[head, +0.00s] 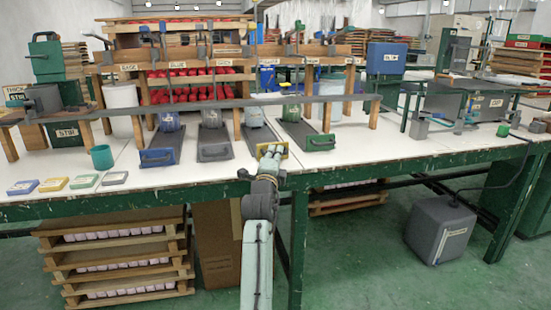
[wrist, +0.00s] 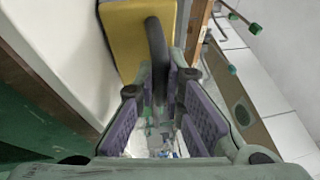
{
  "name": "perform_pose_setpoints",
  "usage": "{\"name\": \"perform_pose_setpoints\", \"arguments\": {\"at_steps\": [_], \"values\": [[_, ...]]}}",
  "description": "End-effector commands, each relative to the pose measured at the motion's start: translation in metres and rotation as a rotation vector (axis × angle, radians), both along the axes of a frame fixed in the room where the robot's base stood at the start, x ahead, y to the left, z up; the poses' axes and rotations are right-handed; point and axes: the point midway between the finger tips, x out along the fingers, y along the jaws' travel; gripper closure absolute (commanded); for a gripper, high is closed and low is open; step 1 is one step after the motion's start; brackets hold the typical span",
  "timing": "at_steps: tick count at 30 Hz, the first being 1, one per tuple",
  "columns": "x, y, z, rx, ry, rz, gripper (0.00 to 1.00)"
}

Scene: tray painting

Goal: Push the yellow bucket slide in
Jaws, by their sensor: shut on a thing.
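The yellow bucket slide (head: 284,150) has a dark runner that extends from under the wooden rack toward the front of the table. In the wrist view its yellow front plate (wrist: 125,45) fills the upper middle, with a dark bar handle (wrist: 156,45) standing across it. My gripper (head: 270,152) is at this front plate and hides part of it in the head view. In the wrist view my gripper (wrist: 168,85) is shut on the handle, whose lower end lies between the fingertips. A bucket (head: 254,116) stands farther back on the runner.
A grey slide (head: 213,153) and a blue slide (head: 157,157) lie to the left, and a green slide (head: 319,142) to the right. A long grey bar (head: 220,104) crosses above the runners. Small coloured plates (head: 53,184) and a green cup (head: 101,157) are at left.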

Motion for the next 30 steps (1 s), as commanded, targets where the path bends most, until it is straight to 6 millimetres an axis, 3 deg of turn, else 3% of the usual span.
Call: {"name": "perform_pose_setpoints", "arguments": {"at_steps": [8,9,18,30], "values": [[0.0002,0.0,-0.0008,0.002,0.002,0.0,1.0],[0.0001,0.0,-0.0008,0.001,0.002,0.0,0.89],[0.0001,-0.0001,-0.0005,0.0,0.001,0.0,0.69],[-0.0032,-0.0018,-0.0008,-0.001,0.004,-0.001,0.69]]}}
